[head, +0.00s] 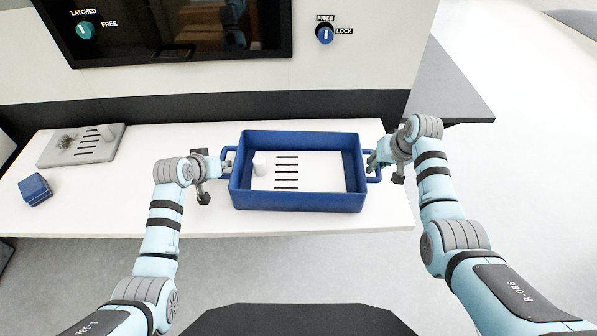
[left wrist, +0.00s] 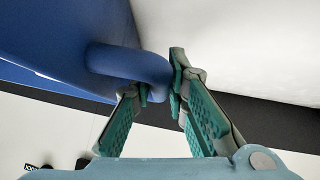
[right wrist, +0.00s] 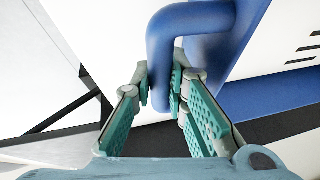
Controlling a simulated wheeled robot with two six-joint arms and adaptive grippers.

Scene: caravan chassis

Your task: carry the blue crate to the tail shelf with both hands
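The blue crate (head: 297,199) is over the white counter, upright and level, with a white slotted panel (head: 325,170) and a small white cylinder (head: 261,163) inside. I cannot tell whether it touches the counter. My left gripper (head: 222,165) is at its left handle; in the left wrist view the fingers (left wrist: 160,88) close around the handle bar (left wrist: 125,66), which partly hides one fingertip. My right gripper (head: 374,163) is at the right handle; in the right wrist view its fingers (right wrist: 161,88) press both sides of the handle bar (right wrist: 161,55).
A grey slotted tray (head: 60,155) and a small blue box (head: 35,190) are on the counter's left. A dark grey ledge (head: 450,90) lies beyond its right end; I cannot tell if it is the tail shelf. Wall knobs (head: 325,34) are behind. The counter (head: 130,215) is clear between.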

